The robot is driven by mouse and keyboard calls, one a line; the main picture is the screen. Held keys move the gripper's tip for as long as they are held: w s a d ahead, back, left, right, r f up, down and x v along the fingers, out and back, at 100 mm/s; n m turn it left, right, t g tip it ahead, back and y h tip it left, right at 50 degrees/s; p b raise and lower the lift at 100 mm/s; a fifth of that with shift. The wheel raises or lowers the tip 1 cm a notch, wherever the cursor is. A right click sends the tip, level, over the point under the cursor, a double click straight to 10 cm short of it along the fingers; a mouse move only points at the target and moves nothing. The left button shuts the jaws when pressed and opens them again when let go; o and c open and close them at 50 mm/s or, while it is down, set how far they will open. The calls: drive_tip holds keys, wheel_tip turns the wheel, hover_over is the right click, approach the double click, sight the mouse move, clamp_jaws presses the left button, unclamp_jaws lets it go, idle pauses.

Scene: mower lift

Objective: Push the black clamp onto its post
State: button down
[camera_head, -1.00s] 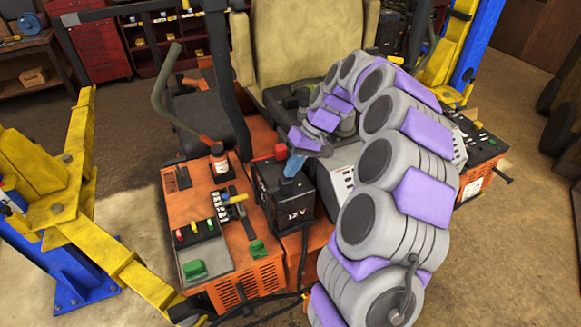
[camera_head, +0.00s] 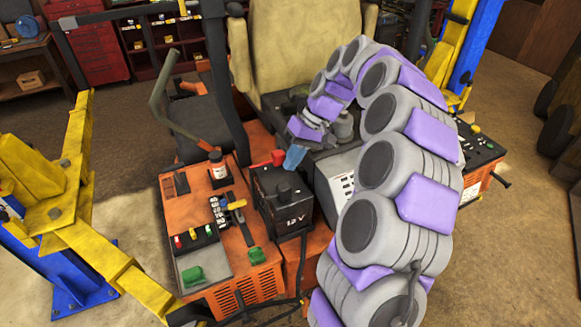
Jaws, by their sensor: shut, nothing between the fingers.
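The black battery (camera_head: 288,214), marked 12 V, stands upright in the middle of the mower. The black clamp (camera_head: 284,190) shows as a dark knob on the near part of its top. I cannot tell how far down on its post it sits, and the post itself is hidden. My gripper (camera_head: 293,160), with blue fingers, is shut and empty. It is above the far right part of the battery top, behind the black clamp in the picture and seemingly apart from it. A red clamp (camera_head: 278,157) is just left of my fingers, at the battery's far edge.
The orange mower body (camera_head: 238,255) with switches and green knobs lies left of the battery. A white-grey panel (camera_head: 340,183) is close on the right. The beige seat (camera_head: 300,50) rises behind. A yellow lift arm (camera_head: 110,262) stands at left.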

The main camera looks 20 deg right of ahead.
drive_tip(key=d+v, duration=0.1)
drive_tip(key=v, duration=0.8)
drive_tip(key=shift+d+f, duration=0.15)
drive_tip(key=shift+f, duration=0.25)
